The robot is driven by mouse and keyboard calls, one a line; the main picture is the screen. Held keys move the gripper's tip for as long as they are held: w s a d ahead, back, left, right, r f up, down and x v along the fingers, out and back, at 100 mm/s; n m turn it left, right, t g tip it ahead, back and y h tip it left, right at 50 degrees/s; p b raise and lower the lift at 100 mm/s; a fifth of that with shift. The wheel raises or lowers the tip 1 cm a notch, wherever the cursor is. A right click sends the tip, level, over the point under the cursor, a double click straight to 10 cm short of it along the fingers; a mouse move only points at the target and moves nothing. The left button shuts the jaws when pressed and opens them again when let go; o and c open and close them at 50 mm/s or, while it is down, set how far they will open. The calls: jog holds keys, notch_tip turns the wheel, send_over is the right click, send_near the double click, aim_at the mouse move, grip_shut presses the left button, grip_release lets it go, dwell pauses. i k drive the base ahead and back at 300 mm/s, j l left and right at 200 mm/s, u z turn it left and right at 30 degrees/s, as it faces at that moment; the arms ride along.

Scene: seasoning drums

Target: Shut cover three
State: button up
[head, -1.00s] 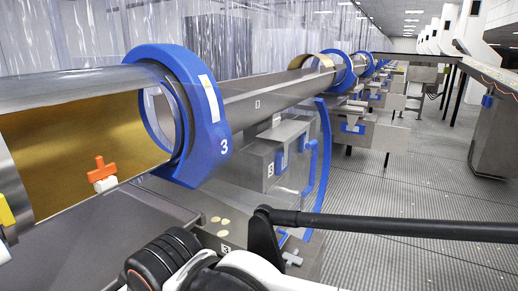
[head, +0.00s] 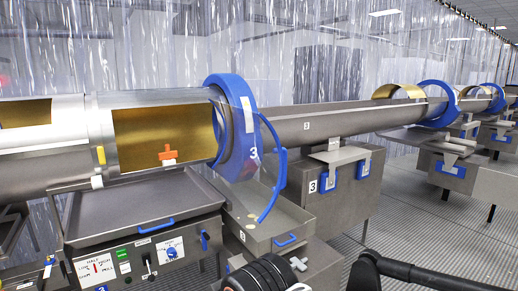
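A blue ring collar (head: 236,112) marked 3 surrounds the right end of a silver drum (head: 140,99). A clear panel with a curved blue edge (head: 274,170) stands out at the collar's right front, apart from the drum's opening. I cannot tell its hinge. The drum's side opening is uncovered and shows a gold interior (head: 150,133). An orange T-shaped piece (head: 168,152) on a white base sits at the opening's lower edge. Only black parts of my arm show along the bottom; my gripper is out of view.
A grey tray (head: 130,205) lies under the drum, above a control panel (head: 150,255) with a dial and lever. A grey box marked 3 (head: 330,180) with blue handles stands to the right. Open floor (head: 410,215) lies at the right.

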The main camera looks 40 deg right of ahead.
aim_at(222, 108)
jog(key=k+l, duration=0.1)
jog(key=l, duration=0.25)
jog(key=k+l+u, duration=0.1)
jog(key=l, duration=0.3)
jog(key=k+l, duration=0.15)
jog(key=l, duration=0.2)
jog(key=k+l+u, duration=0.1)
jog(key=l, duration=0.25)
jog(key=i+l, duration=0.15)
jog(key=l, duration=0.2)
jog(key=i+l, duration=0.15)
jog(key=l, duration=0.2)
jog(key=i+l+u, duration=0.1)
jog(key=l, duration=0.3)
jog(key=i+l, duration=0.15)
jog(key=l, duration=0.2)
jog(key=k+j+z, duration=0.1)
jog(key=k+j, duration=0.45)
jog(key=i+l+u, duration=0.2)
jog(key=i+l, duration=0.35)
